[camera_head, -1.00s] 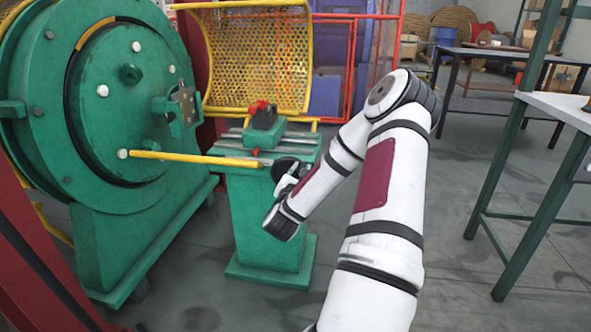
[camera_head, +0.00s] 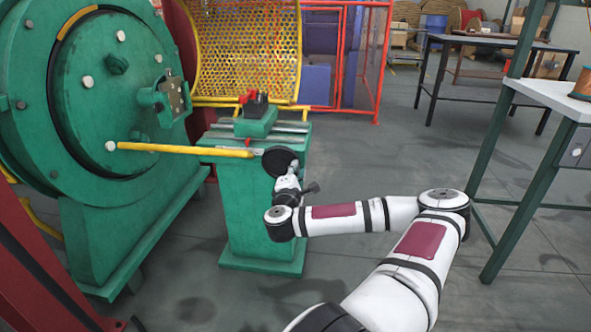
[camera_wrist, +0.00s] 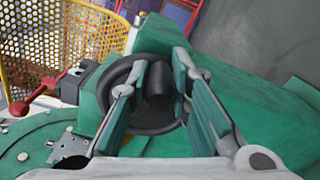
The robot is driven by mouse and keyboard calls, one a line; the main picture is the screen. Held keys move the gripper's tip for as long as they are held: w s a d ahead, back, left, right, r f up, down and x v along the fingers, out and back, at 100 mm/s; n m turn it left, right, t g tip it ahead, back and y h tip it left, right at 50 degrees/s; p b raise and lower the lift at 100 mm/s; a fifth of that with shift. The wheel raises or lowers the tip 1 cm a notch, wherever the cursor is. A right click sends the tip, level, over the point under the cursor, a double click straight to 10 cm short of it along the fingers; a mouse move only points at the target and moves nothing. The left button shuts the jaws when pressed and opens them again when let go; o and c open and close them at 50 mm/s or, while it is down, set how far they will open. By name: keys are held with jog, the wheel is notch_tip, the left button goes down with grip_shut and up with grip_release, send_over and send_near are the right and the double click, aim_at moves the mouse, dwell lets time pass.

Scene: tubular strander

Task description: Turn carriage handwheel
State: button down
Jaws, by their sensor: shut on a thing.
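The carriage handwheel (camera_head: 280,161) is a dark disc on the near right side of the green carriage stand (camera_head: 262,220). My gripper (camera_head: 288,181) is at the wheel's lower right side. In the wrist view the dark handwheel (camera_wrist: 150,125) lies right behind the fingers. My gripper (camera_wrist: 161,78) is shut there on the wheel's dark handle (camera_wrist: 158,88), with one finger on each side of it. The fingers hide parts of the wheel's rim, and the exact contact is hard to see.
A yellow bar (camera_head: 185,149) runs from the big green drum (camera_head: 95,110) to the stand. A red-topped block (camera_head: 256,112) sits on the stand. A yellow mesh guard (camera_head: 245,55) stands behind. Tables (camera_head: 490,42) stand at the right; the floor between is clear.

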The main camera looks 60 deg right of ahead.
jog(key=shift+w+f, duration=0.1)
jog(key=shift+f, duration=0.1)
dwell(0.4)
jog(key=c, duration=1.5)
grip_release()
jog(key=shift+o, duration=0.2)
jog(key=shift+a, duration=0.15)
jog(key=v, duration=1.1)
jog(key=shift+a, duration=0.3)
